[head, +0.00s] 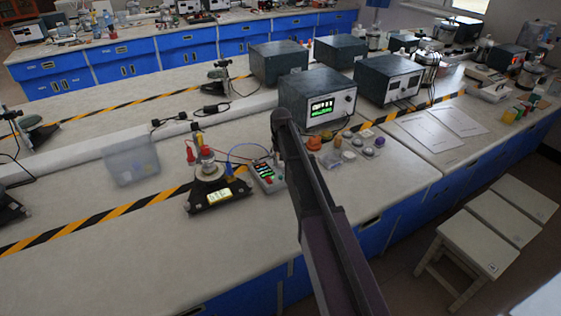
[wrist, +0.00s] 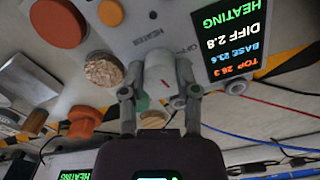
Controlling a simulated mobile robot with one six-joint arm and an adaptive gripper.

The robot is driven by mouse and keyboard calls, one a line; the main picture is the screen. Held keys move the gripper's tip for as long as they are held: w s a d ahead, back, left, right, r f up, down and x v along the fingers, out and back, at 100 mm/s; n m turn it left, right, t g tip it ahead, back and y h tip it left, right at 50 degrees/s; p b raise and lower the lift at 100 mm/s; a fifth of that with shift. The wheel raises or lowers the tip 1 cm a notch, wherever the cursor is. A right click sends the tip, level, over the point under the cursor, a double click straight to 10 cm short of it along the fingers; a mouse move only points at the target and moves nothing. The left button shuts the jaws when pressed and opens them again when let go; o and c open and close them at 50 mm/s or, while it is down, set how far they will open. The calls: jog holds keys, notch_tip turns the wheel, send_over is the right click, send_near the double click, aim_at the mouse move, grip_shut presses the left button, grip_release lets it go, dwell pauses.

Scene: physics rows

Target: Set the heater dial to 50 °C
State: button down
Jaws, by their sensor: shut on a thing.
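The panel's dark screen (wrist: 238,40) appears upside down and shows TOP about 26.3, BASE about 23.6, DIFF 2.8 and HEATING. In the head view, the small control box (head: 268,178) with a lit screen stands left of my arm. The dial and my gripper cannot be made out there.
A black-based apparatus (head: 212,190) with a glass part stands left of the box, joined by a blue cable. A clear bin (head: 131,160) is farther left. Coloured small items (head: 345,146) lie right of my arm. Grey instruments (head: 318,98) stand behind. The front left bench is clear.

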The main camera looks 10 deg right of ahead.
jog(key=shift+s+m, duration=0.15)
jog(key=shift+m, duration=0.95)
jog(key=shift+c, duration=1.8)
grip_release()
